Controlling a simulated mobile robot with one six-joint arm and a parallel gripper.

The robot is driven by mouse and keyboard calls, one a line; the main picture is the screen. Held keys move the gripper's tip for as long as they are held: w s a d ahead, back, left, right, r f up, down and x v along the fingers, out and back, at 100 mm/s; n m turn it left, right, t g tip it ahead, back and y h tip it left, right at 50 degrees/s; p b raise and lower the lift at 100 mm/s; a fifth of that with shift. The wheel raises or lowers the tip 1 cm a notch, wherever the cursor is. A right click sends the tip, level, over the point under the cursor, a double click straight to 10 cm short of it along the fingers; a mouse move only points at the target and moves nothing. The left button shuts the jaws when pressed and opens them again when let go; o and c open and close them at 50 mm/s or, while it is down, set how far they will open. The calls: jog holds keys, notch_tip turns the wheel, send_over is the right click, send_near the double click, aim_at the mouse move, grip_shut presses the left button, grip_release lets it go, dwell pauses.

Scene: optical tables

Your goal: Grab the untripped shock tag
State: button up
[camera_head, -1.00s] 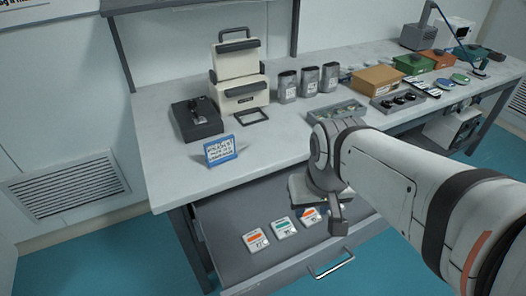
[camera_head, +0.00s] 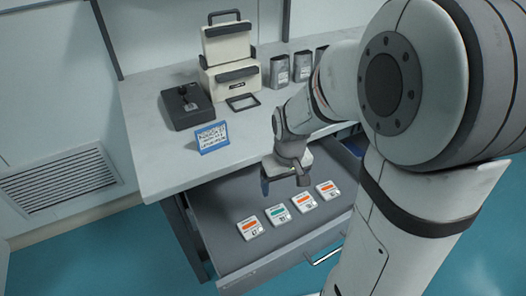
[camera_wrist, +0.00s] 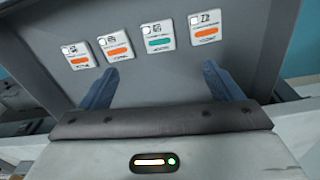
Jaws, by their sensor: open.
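Square white shock tags lie in a row in the open grey drawer (camera_head: 235,205). One has a teal window: the teal tag (camera_head: 278,215), which also shows in the wrist view (camera_wrist: 158,43). Three have orange windows: one (camera_head: 250,228) on its left, and two (camera_head: 304,202) (camera_head: 327,189) on its right in the head view. The printing is too small to read. My gripper (camera_head: 288,172) is above the drawer's back part, behind the row. In the wrist view my gripper (camera_wrist: 165,82) is open and empty, its blue fingers apart and pointing towards the tags.
The drawer's handle (camera_head: 325,256) is at its front. On the worktop (camera_head: 150,130) above stand a blue-framed sign (camera_head: 212,138), a black joystick box (camera_head: 187,105), a cream case (camera_head: 238,80) and grey canisters (camera_head: 279,69). The drawer floor around the tags is clear.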

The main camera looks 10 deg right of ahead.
jog(key=n+g, duration=0.1)
send_near(279, 213)
jog(key=shift+w+a+f+b, duration=0.15)
jog(key=shift+w+f+b, duration=0.2)
jog(key=shift+w, duration=0.05)
jog(key=f, duration=0.5)
jog(key=s+f, duration=0.1)
jog(key=f, duration=0.1)
jog(key=shift+f, duration=0.35)
jog(key=shift+c, duration=0.2)
jog(key=shift+w, duration=0.1)
jog(key=c, duration=1)
